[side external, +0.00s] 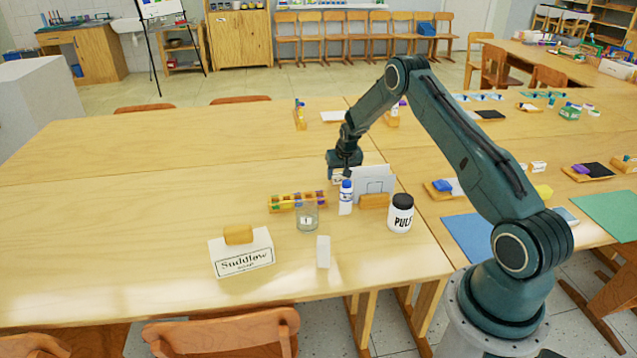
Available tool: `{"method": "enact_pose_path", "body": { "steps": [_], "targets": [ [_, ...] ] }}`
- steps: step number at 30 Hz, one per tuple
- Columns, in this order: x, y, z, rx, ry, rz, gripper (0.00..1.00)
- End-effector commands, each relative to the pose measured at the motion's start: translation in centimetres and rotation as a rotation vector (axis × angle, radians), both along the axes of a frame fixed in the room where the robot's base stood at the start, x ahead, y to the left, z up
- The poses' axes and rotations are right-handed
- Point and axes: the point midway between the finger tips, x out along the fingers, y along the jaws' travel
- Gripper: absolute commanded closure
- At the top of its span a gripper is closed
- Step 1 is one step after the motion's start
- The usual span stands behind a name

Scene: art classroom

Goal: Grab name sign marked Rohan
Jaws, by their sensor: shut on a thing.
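My gripper (343,172) points down over the table, behind the blue-capped bottle (346,197). It is shut on a small white thing (337,178) that looks like a sign. Its lettering is too small to read, and part of it is hidden by the gripper and the bottle. I cannot tell if it touches the table. No name Rohan is readable.
Close to the gripper are a grey-white card (374,181) in a wooden stand, a white jar (401,215) marked "PULP", a glass jar (307,216), a tray of coloured pieces (284,202) and a white block (323,252). The table's left side is clear.

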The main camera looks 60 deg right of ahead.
Motion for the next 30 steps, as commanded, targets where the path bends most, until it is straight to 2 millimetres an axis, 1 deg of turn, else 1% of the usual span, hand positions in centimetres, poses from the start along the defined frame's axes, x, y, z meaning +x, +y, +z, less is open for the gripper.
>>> {"method": "enact_pose_path", "body": {
  "steps": [5, 8, 11, 17, 24, 30],
  "targets": [
    [0.1, 0.0, 1.1, -0.002, -0.002, 0.000, 0.66],
    [0.1, 0.0, 2.2, -0.001, -0.001, 0.000, 0.66],
    [0.1, 0.0, 3.7, -0.003, -0.003, 0.000, 0.66],
    [0.1, -0.1, 7.6, -0.003, -0.004, 0.000, 0.66],
    [0.1, 0.0, 12.9, -0.003, -0.004, 0.000, 0.66],
    [0.1, 0.0, 16.7, -0.002, -0.002, 0.000, 0.66]
  ]
}}
